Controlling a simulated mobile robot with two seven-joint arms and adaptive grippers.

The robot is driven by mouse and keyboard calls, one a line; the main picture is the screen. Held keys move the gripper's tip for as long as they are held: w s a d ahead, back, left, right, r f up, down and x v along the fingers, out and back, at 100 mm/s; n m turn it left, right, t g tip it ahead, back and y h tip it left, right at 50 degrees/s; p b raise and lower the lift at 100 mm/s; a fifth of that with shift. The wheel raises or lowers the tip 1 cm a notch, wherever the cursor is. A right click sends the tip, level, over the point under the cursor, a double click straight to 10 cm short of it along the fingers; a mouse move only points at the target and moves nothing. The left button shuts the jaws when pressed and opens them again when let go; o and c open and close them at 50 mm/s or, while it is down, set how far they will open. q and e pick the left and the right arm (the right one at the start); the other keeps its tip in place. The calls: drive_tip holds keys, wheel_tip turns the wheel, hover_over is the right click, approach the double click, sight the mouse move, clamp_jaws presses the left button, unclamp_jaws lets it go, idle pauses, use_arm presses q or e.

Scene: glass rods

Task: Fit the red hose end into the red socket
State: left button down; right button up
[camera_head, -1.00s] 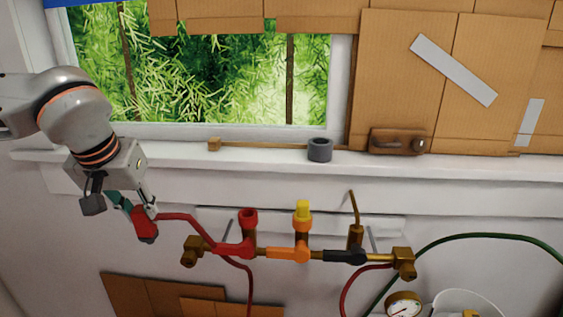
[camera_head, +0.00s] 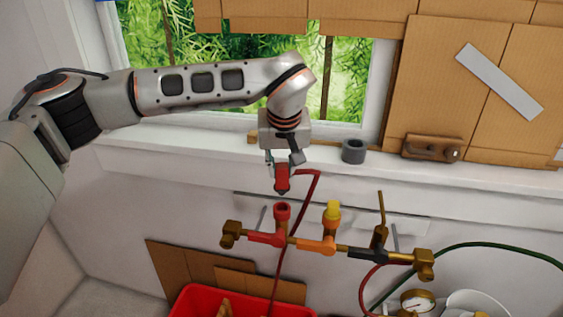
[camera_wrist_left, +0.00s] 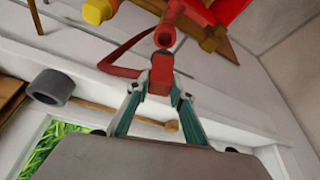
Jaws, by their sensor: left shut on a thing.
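My left gripper (camera_head: 282,160) is shut on the red hose end (camera_head: 282,179), which points down. The red hose end hangs just above the open mouth of the red socket (camera_head: 282,212), with a small gap between them in the head view. The red socket stands upright on the left part of the brass pipe. In the left wrist view the red hose end (camera_wrist_left: 160,80) sits between the fingertips, and the round opening of the red socket (camera_wrist_left: 165,37) lies just beyond it. The red hose leaves the hose end to the right and hangs down. My right gripper is not in view.
A yellow-capped orange fitting (camera_head: 332,215) is right of the socket, then a black fitting with a brass lever (camera_head: 380,225). A grey ring (camera_head: 353,151) sits on the white sill behind. A red bin (camera_head: 190,302) and a gauge (camera_head: 417,302) are below.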

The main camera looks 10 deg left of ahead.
sight(282, 185)
use_arm(q)
drive_tip(key=shift+f, duration=0.75)
wheel_tip(282, 185, down, 2)
drive_tip(key=shift+b, duration=0.75)
drive_tip(key=shift+f+b, duration=0.3)
drive_tip(key=shift+f, duration=0.05)
drive_tip(key=shift+f+b, duration=0.35)
drive_tip(key=shift+f, duration=0.1)
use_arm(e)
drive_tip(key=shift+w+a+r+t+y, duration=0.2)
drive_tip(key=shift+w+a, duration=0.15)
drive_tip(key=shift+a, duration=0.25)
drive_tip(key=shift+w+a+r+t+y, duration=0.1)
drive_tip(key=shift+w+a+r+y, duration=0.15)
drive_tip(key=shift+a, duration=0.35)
use_arm(q)
drive_tip(key=shift+r, duration=0.1)
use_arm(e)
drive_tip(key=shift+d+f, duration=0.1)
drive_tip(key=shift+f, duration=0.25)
use_arm(q)
drive_tip(key=shift+p, duration=0.6)
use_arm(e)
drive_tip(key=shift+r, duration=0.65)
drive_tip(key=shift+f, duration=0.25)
